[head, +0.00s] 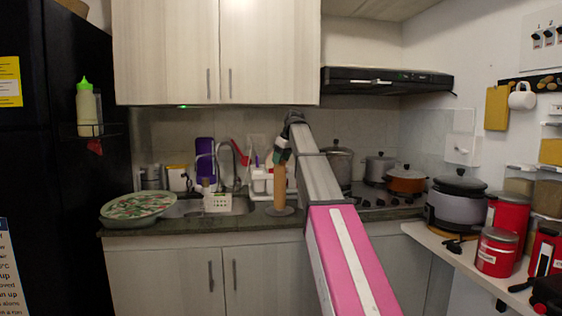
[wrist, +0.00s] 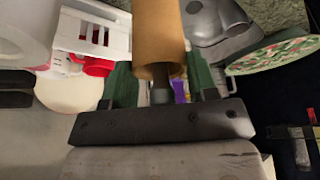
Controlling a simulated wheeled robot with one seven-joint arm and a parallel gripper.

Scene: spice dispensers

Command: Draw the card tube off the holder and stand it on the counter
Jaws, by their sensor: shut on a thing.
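The card tube (head: 280,187) is a plain brown cylinder standing upright over the round grey base of the holder (head: 287,211) on the counter. My gripper (head: 281,157) is at the tube's upper end, with the arm reaching in from the right. In the wrist view the brown tube (wrist: 158,38) runs between the green fingers of my gripper (wrist: 161,73), which are shut on it. A dark post (wrist: 161,91) shows at the tube's near end. The tube hides most of the holder's post, and its lower edge is hard to tell from the base.
A sink with a tap (head: 237,166) and a white rack (head: 262,186) stand behind and left of the tube. A patterned oval dish (head: 138,205) lies at the counter's left. Pots (head: 340,165) stand on the stove to the right. Bare counter (head: 240,222) shows left of the base.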

